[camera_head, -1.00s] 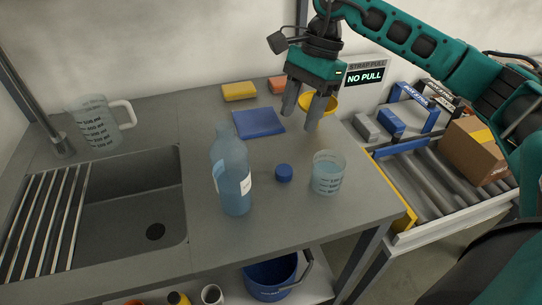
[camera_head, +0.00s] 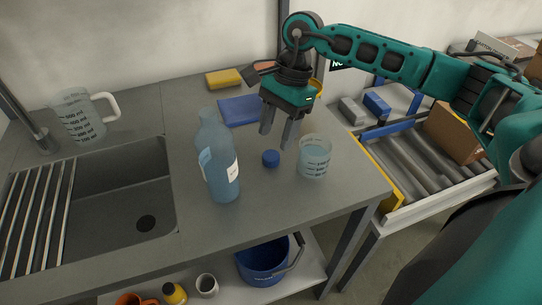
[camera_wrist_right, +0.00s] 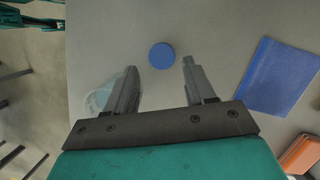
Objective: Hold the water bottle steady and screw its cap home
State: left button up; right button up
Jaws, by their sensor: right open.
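The blue water bottle (camera_head: 219,165) stands upright on the grey counter, right of the sink, with a white label and no cap on its neck. The blue cap (camera_head: 271,158) lies on the counter between the bottle and a beaker. In the right wrist view the cap (camera_wrist_right: 161,56) shows just beyond the gap between the fingers. My right gripper (camera_head: 277,142) is open and empty, above and slightly behind the cap; its fingers also show in the right wrist view (camera_wrist_right: 160,75). My left gripper is in neither view.
A clear beaker (camera_head: 314,157) stands close to the right of the cap. A blue cloth (camera_head: 240,110) and a yellow sponge (camera_head: 224,78) lie behind. A clear jug (camera_head: 78,116) stands beside the sink (camera_head: 120,190). A roller conveyor (camera_head: 405,165) lies right of the counter.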

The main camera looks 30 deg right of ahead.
aim_at(271, 155)
jog(key=x, duration=0.5)
jog(key=shift+w+d+f, duration=0.1)
jog(key=shift+d+f, duration=0.05)
jog(key=shift+c, duration=0.4)
jog(key=c, duration=0.8)
